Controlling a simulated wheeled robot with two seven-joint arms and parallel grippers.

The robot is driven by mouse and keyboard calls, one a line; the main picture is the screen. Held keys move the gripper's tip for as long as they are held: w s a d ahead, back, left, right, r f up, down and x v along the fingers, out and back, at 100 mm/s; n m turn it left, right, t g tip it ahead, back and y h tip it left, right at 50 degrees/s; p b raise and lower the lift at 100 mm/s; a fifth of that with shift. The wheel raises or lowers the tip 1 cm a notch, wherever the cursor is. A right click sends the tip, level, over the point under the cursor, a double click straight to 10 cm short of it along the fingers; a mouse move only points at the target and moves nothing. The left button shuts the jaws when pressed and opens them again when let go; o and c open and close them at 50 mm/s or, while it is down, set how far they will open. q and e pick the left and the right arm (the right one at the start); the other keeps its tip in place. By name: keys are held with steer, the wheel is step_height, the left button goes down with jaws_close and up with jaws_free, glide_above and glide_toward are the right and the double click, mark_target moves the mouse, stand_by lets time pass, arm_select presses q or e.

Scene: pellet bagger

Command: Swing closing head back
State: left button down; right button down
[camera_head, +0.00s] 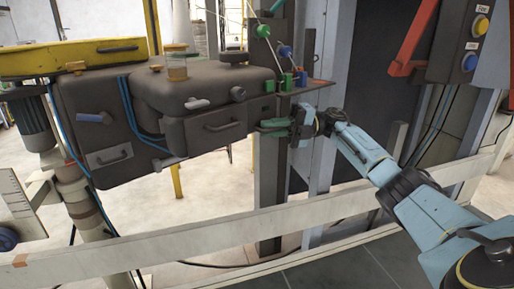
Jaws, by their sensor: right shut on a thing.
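The closing head (195,105) is a bulky dark grey machine body at upper left, with handles, a small amber-topped jar and blue cables on it. My right arm reaches in from the lower right. My right gripper (290,125) is at the right end of the head, beside the grey upright and below a small bracket plate. It is shut on a small green part (272,123) there; the fingers partly hide what they hold. My left gripper is out of view.
A pale horizontal rail (190,232) crosses in front, below the head. A control box with yellow and blue buttons (470,62) and a red bar (412,38) stand at upper right. A yellow tray (70,60) is at upper left. Thread guides rise above the bracket plate.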

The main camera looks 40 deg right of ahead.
steer(key=shift+w+d+f, duration=0.2)
steer(key=shift+w+d, duration=0.05)
steer(key=shift+w, duration=0.1)
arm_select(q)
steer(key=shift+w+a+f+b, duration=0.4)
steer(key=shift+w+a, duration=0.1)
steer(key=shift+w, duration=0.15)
arm_select(e)
steer(key=shift+w+d+r, duration=0.1)
steer(key=shift+d+r, duration=0.15)
steer(key=shift+r, duration=0.15)
steer(key=c, duration=1.5)
jaws_free()
steer(key=shift+d, duration=0.1)
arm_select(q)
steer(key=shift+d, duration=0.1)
arm_select(e)
steer(key=shift+f, duration=0.1)
steer(key=shift+d, duration=0.1)
